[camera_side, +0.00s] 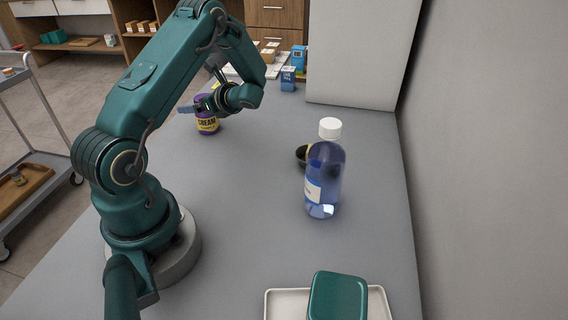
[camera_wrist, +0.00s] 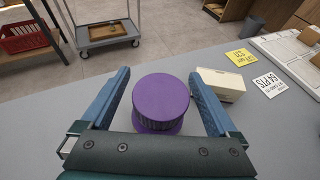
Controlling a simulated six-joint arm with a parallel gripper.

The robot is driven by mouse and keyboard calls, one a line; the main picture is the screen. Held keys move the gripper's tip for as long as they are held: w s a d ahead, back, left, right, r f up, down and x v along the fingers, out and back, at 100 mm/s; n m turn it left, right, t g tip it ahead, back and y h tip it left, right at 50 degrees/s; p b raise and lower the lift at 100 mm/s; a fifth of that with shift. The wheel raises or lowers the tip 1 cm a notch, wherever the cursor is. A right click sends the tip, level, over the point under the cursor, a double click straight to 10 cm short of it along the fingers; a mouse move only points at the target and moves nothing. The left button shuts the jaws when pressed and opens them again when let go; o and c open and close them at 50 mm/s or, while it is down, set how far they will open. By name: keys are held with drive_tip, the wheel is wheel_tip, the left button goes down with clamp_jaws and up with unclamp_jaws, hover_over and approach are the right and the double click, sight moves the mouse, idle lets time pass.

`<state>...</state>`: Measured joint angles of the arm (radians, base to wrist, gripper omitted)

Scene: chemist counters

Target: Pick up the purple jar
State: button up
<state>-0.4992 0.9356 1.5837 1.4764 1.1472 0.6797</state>
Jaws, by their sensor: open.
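The purple jar (camera_side: 208,124) stands upright on the grey counter in the side view, with a yellow label reading CREAM. Its purple lid (camera_wrist: 161,98) shows from above in the wrist view. My gripper (camera_wrist: 160,80) is open, with one blue finger to the left of the jar and one to the right. Gaps show between the jar and both fingers. In the side view my gripper (camera_side: 188,108) is at the height of the jar's upper part, and it hides some of the jar. The jar's lower body is mostly hidden in the wrist view.
A cream-coloured box (camera_wrist: 218,84) stands close to the right finger. A clear blue bottle with a white cap (camera_side: 324,180) and a dark round object (camera_side: 301,155) stand further right. A teal box (camera_side: 338,297) sits on a white tray (camera_side: 275,304). The middle counter is clear.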

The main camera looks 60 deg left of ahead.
clamp_jaws()
drive_tip(key=shift+r, duration=0.1)
